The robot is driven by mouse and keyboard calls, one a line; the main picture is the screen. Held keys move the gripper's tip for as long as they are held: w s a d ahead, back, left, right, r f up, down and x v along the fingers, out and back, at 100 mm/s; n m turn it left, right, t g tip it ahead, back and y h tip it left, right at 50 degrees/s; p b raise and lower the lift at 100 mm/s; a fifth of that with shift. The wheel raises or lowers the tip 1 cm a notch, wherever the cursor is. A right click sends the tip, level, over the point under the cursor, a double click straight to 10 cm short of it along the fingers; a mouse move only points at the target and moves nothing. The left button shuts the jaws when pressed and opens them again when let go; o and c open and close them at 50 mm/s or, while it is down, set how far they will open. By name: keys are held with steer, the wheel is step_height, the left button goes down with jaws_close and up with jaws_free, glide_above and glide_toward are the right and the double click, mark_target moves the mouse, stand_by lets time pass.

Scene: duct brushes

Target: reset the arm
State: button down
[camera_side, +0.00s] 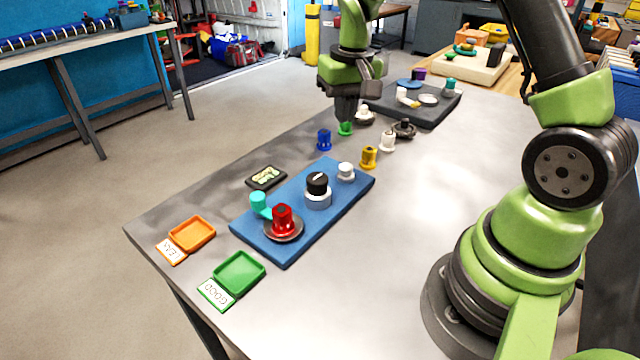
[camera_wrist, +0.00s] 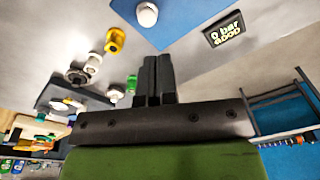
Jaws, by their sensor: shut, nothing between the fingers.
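My gripper (camera_side: 346,122) hangs over the far part of the grey table, fingers pointing down. In the wrist view its two dark fingers (camera_wrist: 158,62) are together with nothing between them. A small green part (camera_side: 345,129) stands by the fingertips in the side view; in the wrist view it (camera_wrist: 131,83) shows to the left of the fingers, apart from them. A blue part (camera_side: 324,140) stands nearby, to the left in the side view. White (camera_side: 387,141) and yellow (camera_side: 369,157) parts stand nearer the blue mat.
The blue mat (camera_side: 338,207) holds a red part (camera_side: 282,219), a black-topped unit (camera_side: 318,187), and teal and white parts. A small display (camera_wrist: 226,34) reads "0 bar GOOD". Orange (camera_side: 192,233) and green (camera_side: 239,272) trays sit at the near-left edge. A dark board (camera_side: 425,112) lies behind.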

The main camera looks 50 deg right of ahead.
steer(key=s+a+r+n+t+y, duration=0.1)
steer(key=s+a+r+t, duration=0.2)
steer(key=s+a+r, duration=0.3)
steer(key=s+a+r+t+y, duration=0.1)
steer(key=s+a+r+t, duration=0.2)
steer(key=s+a+r, duration=0.4)
steer(key=s+r, duration=0.2)
steer(key=s, duration=0.3)
steer(key=shift+s+n, duration=0.15)
steer(key=shift+n, duration=0.25)
steer(key=c, duration=1.8)
jaws_free()
steer(key=shift+c, duration=0.2)
